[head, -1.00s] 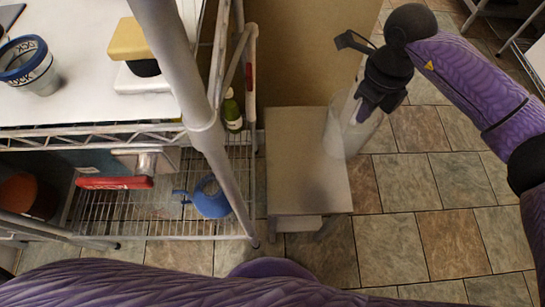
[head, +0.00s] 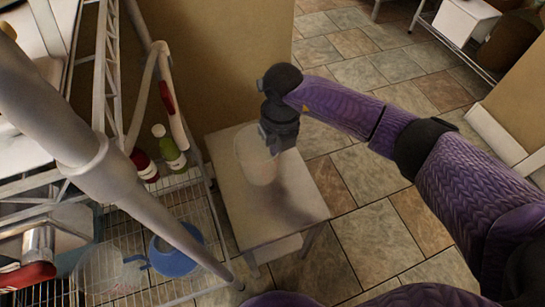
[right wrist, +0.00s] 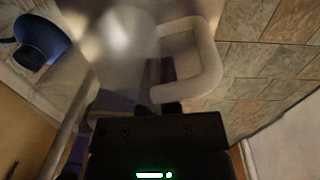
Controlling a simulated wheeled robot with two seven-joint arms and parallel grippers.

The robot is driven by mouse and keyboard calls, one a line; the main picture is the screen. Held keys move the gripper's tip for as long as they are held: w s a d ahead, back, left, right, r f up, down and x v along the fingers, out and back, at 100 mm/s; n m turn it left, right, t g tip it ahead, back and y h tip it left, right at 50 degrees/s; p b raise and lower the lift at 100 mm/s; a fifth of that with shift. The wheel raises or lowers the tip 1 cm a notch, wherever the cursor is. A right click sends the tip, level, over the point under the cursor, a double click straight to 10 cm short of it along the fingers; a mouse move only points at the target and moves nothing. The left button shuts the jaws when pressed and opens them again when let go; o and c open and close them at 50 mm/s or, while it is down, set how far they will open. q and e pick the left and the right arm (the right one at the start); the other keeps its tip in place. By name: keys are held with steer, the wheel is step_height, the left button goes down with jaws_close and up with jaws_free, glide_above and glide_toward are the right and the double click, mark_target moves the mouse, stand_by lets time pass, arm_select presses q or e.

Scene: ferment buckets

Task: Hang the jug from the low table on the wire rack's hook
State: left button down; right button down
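The jug (head: 257,158) is a pale, see-through vessel in front of the low table's top (head: 285,205) in the head view. I cannot tell whether its base touches the table. My right gripper (head: 278,130) is at the jug's upper right side. In the right wrist view the jug's thick white handle (right wrist: 211,58) loops close in front of the gripper (right wrist: 168,98), which appears shut on its near bar. The jug's blurred body (right wrist: 115,65) fills the upper middle there. The wire rack (head: 205,210) stands left of the table; I cannot make out its hook. My left gripper is out of view.
On the rack's lower wire shelf are a blue vessel (head: 172,258), a clear container (head: 105,272), a green bottle (head: 170,148) and a dark red bottle (head: 145,165). Open tiled floor (head: 375,235) lies right of the table.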

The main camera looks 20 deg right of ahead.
mark_target(266, 152)
steer(key=shift+f+b, duration=0.35)
steer(key=shift+f, duration=1.2)
steer(key=c, duration=0.8)
jaws_free()
steer(key=shift+r, duration=0.1)
